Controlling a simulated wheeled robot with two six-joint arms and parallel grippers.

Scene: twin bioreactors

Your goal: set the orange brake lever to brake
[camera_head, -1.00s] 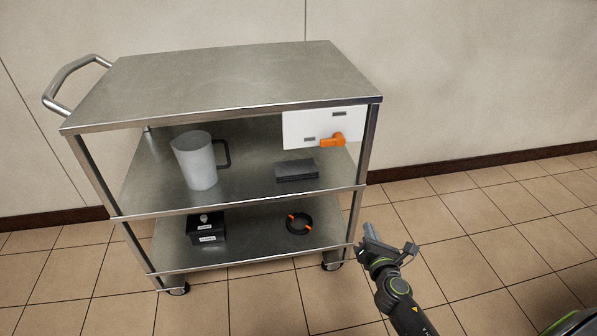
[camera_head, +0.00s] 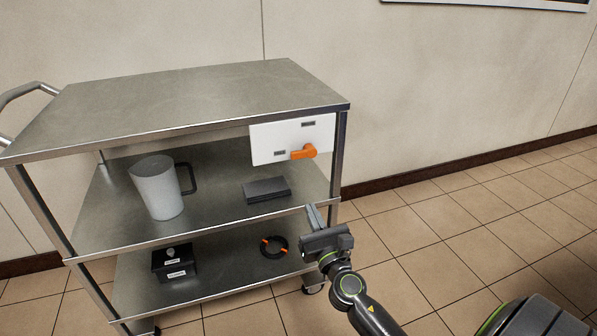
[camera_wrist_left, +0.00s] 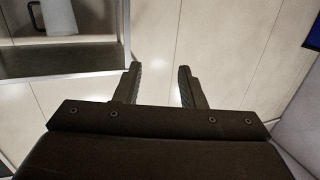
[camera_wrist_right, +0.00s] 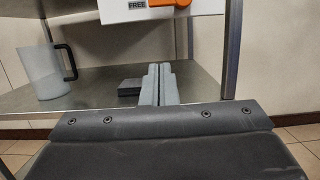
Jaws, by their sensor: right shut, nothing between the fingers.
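The orange brake lever (camera_head: 304,152) is mounted on a white panel (camera_head: 270,145) under the cart's top shelf at its right end. The lever's arm points left, toward the lower-left label. In the right wrist view the lever (camera_wrist_right: 169,3) is cut off by the top edge, and the label beside it (camera_wrist_right: 137,5) reads FREE. My right gripper (camera_head: 312,212) is shut and empty, below the lever and in front of the cart's right end; its fingers also show in the right wrist view (camera_wrist_right: 159,84).
The steel cart (camera_head: 190,100) has three shelves. The middle one holds a grey jug (camera_head: 158,190) and a dark flat block (camera_head: 266,190). The bottom one holds a black box (camera_head: 174,262) and a black ring with orange marks (camera_head: 273,247). Floor to the right is clear.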

